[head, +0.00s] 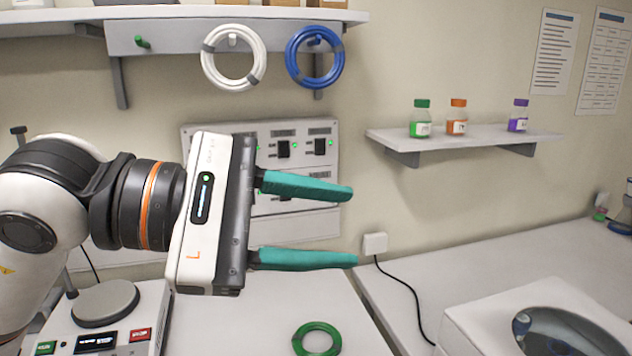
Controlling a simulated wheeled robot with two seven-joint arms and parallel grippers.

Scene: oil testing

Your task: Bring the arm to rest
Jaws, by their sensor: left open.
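My left gripper (354,226) is raised above the bench, its two teal fingers spread wide and pointing right. Nothing is between the fingers. The left arm comes in from the left edge and hides part of the wall panel behind it. A green coil of tubing (298,340) lies on the white bench below the gripper, apart from it. My right gripper is not in view.
A white coil (207,68) and a blue coil (291,60) hang from the upper shelf's rail. A wall shelf (470,137) holds three capped bottles. A hotplate-like device (106,302) stands below the arm. A white machine (480,322) stands at right. A cable crosses the bench.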

